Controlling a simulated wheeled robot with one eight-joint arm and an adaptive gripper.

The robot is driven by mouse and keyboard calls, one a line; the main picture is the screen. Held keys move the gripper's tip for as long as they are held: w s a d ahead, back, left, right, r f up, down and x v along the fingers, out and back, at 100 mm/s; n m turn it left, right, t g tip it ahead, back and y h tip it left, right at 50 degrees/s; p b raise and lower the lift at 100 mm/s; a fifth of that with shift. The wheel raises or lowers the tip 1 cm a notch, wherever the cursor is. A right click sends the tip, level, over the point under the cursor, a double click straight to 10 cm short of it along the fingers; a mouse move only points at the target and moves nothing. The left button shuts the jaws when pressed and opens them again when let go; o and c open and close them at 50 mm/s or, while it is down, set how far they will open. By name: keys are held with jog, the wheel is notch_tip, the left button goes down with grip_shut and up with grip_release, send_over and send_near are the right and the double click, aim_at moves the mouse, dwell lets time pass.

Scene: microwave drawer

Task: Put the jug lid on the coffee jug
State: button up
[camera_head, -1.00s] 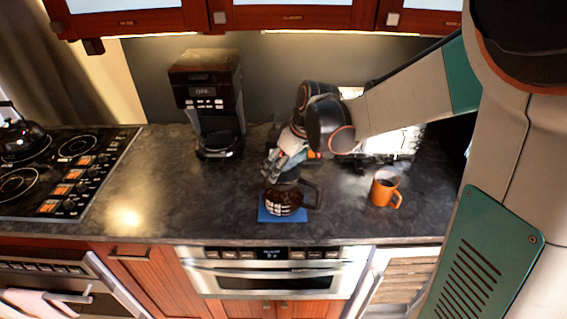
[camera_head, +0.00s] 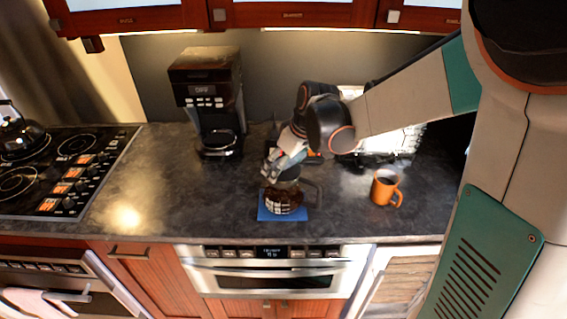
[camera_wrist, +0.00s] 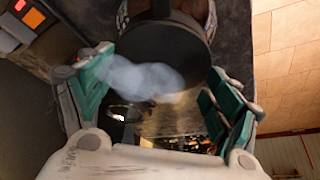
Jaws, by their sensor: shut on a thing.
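The coffee jug (camera_head: 284,203) stands upright on a blue mat (camera_head: 263,212) near the counter's front edge. It is glass with dark coffee inside and a handle on its right. My gripper (camera_head: 278,170) is directly above the jug, pointing down. In the wrist view its teal fingers lie on both sides of a dark round lid (camera_wrist: 155,45), and I take it as shut on this jug lid. The lid is over the jug top; whether it is seated cannot be told. A bluish haze (camera_wrist: 140,78) covers part of the lid.
A coffee maker (camera_head: 207,95) stands at the back, left of my arm. An orange mug (camera_head: 384,187) is to the right of the jug. A stove (camera_head: 60,165) and kettle (camera_head: 20,137) are far left. The counter left of the jug is clear.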

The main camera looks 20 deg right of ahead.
jog(key=o, duration=0.8)
jog(key=shift+r, duration=0.1)
jog(key=shift+r+p, duration=2.55)
jog(key=shift+r, duration=0.9)
jog(key=s+f+m+t+h+b, duration=0.2)
jog(key=s+m+b, duration=0.4)
jog(key=s, duration=1.6)
jog(key=f+t+b, duration=0.1)
jog(key=b, duration=0.2)
jog(key=shift+s+b, duration=0.3)
jog(key=shift+s, duration=0.1)
